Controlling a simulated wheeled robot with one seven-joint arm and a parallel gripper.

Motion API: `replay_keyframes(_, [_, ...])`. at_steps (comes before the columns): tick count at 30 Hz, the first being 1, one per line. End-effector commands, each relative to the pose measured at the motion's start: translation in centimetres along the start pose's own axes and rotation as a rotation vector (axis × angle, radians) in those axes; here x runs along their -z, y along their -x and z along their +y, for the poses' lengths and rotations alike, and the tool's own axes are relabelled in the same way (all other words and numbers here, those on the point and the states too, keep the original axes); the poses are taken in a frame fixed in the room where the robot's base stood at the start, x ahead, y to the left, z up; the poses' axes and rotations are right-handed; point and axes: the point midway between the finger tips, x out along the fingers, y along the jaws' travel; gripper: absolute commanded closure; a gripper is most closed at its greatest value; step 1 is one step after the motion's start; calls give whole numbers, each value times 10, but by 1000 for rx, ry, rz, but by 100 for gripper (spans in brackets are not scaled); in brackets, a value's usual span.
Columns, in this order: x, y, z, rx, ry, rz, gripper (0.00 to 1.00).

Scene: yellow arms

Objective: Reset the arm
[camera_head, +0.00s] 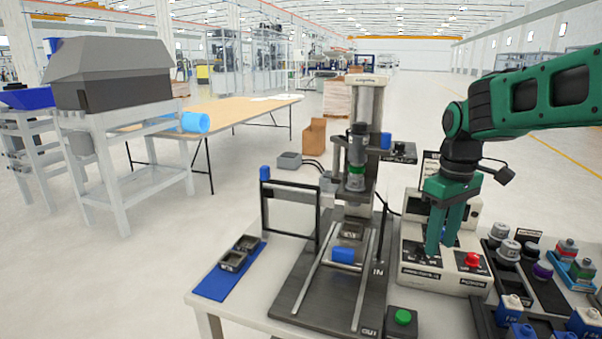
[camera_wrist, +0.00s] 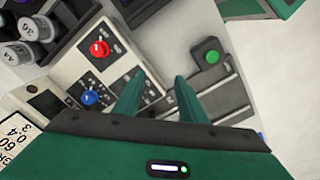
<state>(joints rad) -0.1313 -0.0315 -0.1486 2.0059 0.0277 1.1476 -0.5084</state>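My green arm (camera_head: 535,97) reaches in from the right in the head view. My gripper (camera_head: 440,243) points down in front of the white control box (camera_head: 415,262). Its two green fingers are apart with nothing seen between them, and the gap also shows in the wrist view (camera_wrist: 159,82). The control box carries a red knob (camera_head: 472,260), to the right of the fingers. In the wrist view the red knob (camera_wrist: 99,48) and a blue knob (camera_wrist: 90,97) lie left of the fingers. Whether the fingertips touch anything, I cannot tell.
A press-like machine (camera_head: 357,170) with rails and a blue block (camera_head: 343,255) stands left of my gripper. A green button (camera_head: 403,317) is at the front. Trays with several bottles (camera_head: 509,252) fill the right. A blue mat (camera_head: 212,284) lies at the table's left.

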Motion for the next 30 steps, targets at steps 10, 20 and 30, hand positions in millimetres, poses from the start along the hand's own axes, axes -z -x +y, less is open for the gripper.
replay_keyframes(10, [-188, -33, 4, 9, -656, -3, 62])
replay_keyframes(20, [-274, -69, -26, 17, -1004, -11, 62])
replay_keyframes(30, [-279, -71, -29, 18, -1024, -12, 62])
